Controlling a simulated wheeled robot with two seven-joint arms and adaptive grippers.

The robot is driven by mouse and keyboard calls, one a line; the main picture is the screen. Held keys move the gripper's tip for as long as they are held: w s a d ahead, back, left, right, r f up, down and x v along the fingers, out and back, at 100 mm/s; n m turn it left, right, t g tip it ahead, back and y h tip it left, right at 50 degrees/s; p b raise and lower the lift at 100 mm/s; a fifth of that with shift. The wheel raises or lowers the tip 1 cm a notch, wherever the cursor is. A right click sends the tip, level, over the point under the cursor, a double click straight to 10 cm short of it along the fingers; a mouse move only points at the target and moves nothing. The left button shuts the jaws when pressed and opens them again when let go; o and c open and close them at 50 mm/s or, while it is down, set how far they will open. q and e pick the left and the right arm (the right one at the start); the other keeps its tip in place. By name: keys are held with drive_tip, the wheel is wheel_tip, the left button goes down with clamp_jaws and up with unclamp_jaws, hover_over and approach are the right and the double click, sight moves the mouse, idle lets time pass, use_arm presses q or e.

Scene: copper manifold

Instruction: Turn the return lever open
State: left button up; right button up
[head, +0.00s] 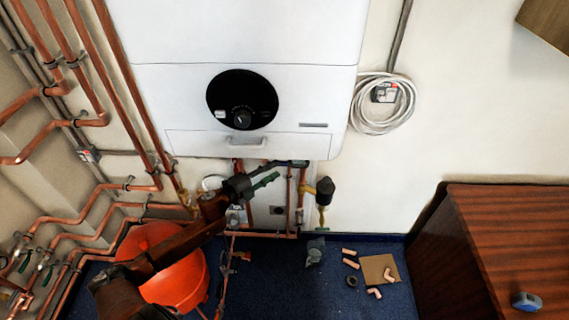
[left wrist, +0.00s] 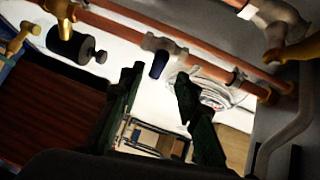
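My left gripper (head: 288,170) reaches up under the white boiler (head: 240,85) in the head view, among the copper pipes. In the left wrist view, its two dark green fingers (left wrist: 158,80) are spread apart with nothing held between them. A short dark blue handle (left wrist: 158,64), likely the lever, sticks out from a grey valve fitting (left wrist: 165,43) on a copper pipe. It shows in the gap between the fingertips; I cannot tell whether a finger touches it. In the head view this handle is hidden or too small to make out. My right gripper is not in view.
An orange round vessel (head: 178,270) stands on the blue floor below my left arm. A black-capped brass valve (head: 324,190) is right of the gripper. Loose copper fittings (head: 350,264) lie on the floor. A wooden cabinet (head: 500,235) stands at the right.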

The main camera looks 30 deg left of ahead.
sight(285, 164)
use_arm(q)
drive_tip(key=x, duration=0.3)
drive_tip(key=b+x, duration=0.1)
drive_tip(key=x, duration=0.2)
drive_tip(key=shift+w+d+f, duration=0.1)
drive_tip(key=shift+w+f, duration=0.15)
drive_tip(key=shift+w, duration=0.05)
drive_tip(key=shift+c, duration=0.4)
clamp_jaws()
